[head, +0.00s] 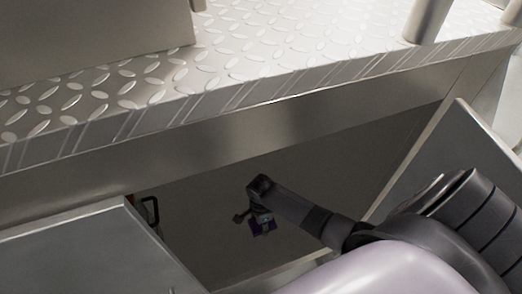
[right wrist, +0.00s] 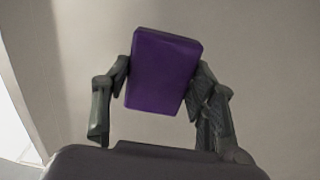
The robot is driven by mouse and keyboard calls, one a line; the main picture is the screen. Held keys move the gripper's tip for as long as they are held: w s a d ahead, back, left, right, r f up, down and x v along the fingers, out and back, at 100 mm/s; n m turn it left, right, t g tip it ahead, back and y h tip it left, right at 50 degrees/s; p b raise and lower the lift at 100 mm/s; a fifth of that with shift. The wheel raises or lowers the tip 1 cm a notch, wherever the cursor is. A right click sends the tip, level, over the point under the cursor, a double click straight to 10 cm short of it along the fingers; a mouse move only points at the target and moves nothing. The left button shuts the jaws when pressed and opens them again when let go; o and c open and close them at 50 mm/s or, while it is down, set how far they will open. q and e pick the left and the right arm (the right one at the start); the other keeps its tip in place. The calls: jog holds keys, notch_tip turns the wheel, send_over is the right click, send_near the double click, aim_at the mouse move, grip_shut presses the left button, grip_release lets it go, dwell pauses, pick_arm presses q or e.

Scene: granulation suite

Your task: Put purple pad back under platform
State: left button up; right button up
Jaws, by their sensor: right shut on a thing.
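The purple pad (right wrist: 163,72) is a small rectangular block, held between the two fingers of my right gripper (right wrist: 163,85) in the right wrist view. It sits slightly tilted there, with a plain grey-beige surface behind it. In the head view the pad (head: 262,228) shows small and dark at the end of my right arm, with the right gripper (head: 259,214) around it. Both are in the shaded opening below the platform (head: 250,60), which has a silver tread-plate top. Whether the pad touches any surface is unclear. My left gripper is not in view.
A grey metal panel (head: 90,255) stands at the lower left of the opening, with a dark handle (head: 151,211) beside it. Another grey panel (head: 445,165) slants at the right, close to my right arm. The platform's front edge runs above the arm.

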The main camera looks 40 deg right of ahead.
jog(key=o, duration=1.1)
notch_tip(320, 180, up, 12)
jog(key=p, duration=0.3)
jog(key=shift+r, duration=0.1)
